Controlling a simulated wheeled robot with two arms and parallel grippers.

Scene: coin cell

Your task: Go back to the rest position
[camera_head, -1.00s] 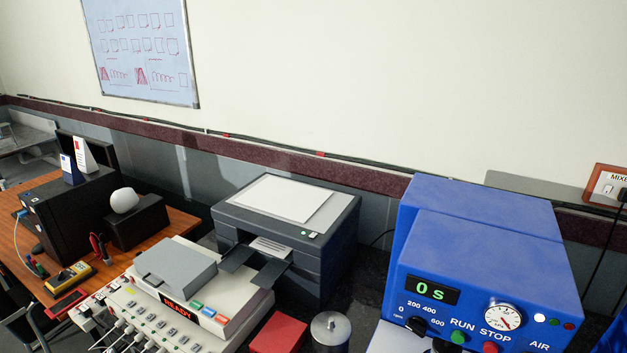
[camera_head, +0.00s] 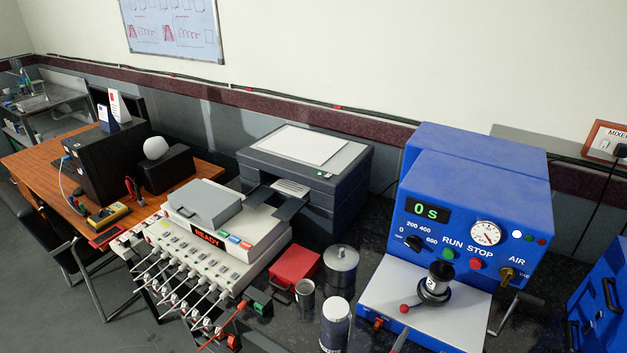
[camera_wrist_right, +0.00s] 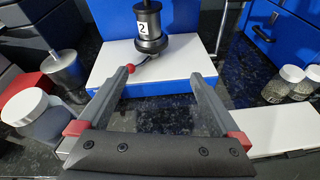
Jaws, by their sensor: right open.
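My right gripper (camera_wrist_right: 160,85) is open in the right wrist view, with nothing between its two grey fingers. Beyond the fingers is the blue mixer's white base plate (camera_wrist_right: 110,72). A black cylinder with a number 2 label (camera_wrist_right: 149,28) stands past the fingertips, apart from them. In the head view the blue mixer (camera_head: 475,180) shows "0 s" and the black cylinder (camera_head: 434,285) is upright at the plate. A grey tip at the bottom edge below the plate may be part of my right gripper. My left gripper is not in view.
A lidded metal pot (camera_head: 341,268), a red box (camera_head: 294,264), a small metal cup (camera_head: 305,299) and a white-topped jar (camera_head: 336,318) crowd the dark counter. A white multi-channel device (camera_head: 200,265), a printer (camera_head: 300,185) and a wooden desk (camera_head: 35,165) stand left.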

